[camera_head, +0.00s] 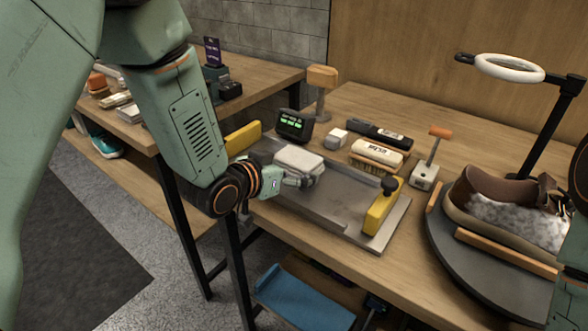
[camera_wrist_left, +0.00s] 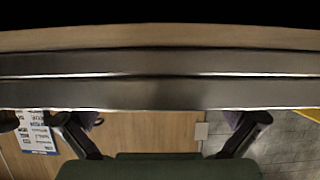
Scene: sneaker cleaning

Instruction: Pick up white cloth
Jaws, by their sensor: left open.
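The white cloth (camera_head: 299,160) is a folded pad lying on the metal tray (camera_head: 335,207) on the workbench in the head view. My left gripper (camera_head: 301,181) reaches in from the left, low over the tray, right beside the near edge of the cloth. Whether it touches the cloth cannot be told. In the left wrist view the two fingers of my left gripper (camera_wrist_left: 160,122) stand wide apart with nothing visible between them. I cannot make out the cloth there. My right gripper is not in view.
Yellow clamps (camera_head: 383,206) stand at the tray's ends. Behind are a small display (camera_head: 294,125), a brush (camera_head: 377,155) and a dark brush (camera_head: 380,135). A brown shoe (camera_head: 505,212) sits on a round stand at right, under a ring lamp (camera_head: 509,68). The tray's middle is bare.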

